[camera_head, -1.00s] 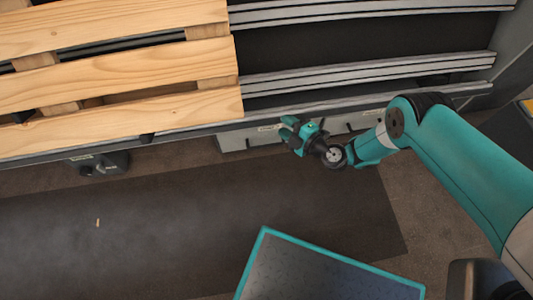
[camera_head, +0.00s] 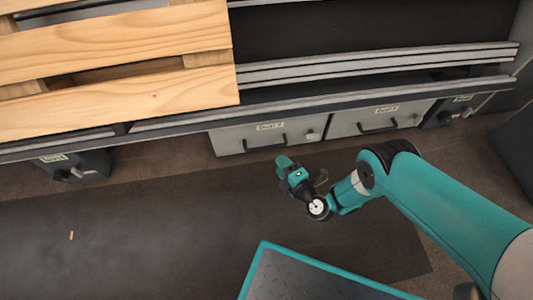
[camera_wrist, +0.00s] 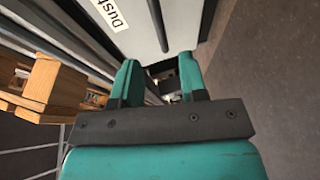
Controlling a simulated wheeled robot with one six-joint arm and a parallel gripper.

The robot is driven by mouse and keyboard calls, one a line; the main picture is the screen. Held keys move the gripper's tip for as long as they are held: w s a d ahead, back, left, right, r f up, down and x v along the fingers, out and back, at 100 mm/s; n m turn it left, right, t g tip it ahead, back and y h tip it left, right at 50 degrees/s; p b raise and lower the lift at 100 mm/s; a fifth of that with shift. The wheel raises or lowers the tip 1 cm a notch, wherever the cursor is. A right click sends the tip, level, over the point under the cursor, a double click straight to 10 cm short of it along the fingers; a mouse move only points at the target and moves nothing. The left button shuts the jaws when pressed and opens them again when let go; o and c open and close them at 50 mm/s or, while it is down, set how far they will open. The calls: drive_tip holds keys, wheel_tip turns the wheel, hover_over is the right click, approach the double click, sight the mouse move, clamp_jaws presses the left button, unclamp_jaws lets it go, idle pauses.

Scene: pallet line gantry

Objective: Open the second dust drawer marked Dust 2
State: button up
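Two grey drawer fronts sit under the conveyor frame in the head view. The left drawer (camera_head: 235,142) has a label (camera_head: 270,126) that seems to read Dust 2, with a dark bar handle (camera_head: 266,143). Its front looks flush and shut. My gripper (camera_head: 298,174) is in front of and below this drawer in the picture, apart from its handle. In the wrist view my gripper (camera_wrist: 160,80) has its fingers apart with nothing between them. A drawer front (camera_wrist: 133,35) with a part-cut "Dust" label and a dark handle (camera_wrist: 158,22) shows beyond the fingertips.
The right drawer (camera_head: 348,125) has a similar handle and a blurred label. A wooden pallet (camera_head: 120,95) lies on the conveyor at left. Dark boxes (camera_head: 82,168) hang beneath the frame. The dark floor mat (camera_head: 130,235) is clear except for a small chip (camera_head: 71,235).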

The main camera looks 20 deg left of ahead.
sight(266, 147)
drive_tip(key=shift+b+x, duration=4.4)
drive_tip(key=shift+x, duration=0.45)
clamp_jaws()
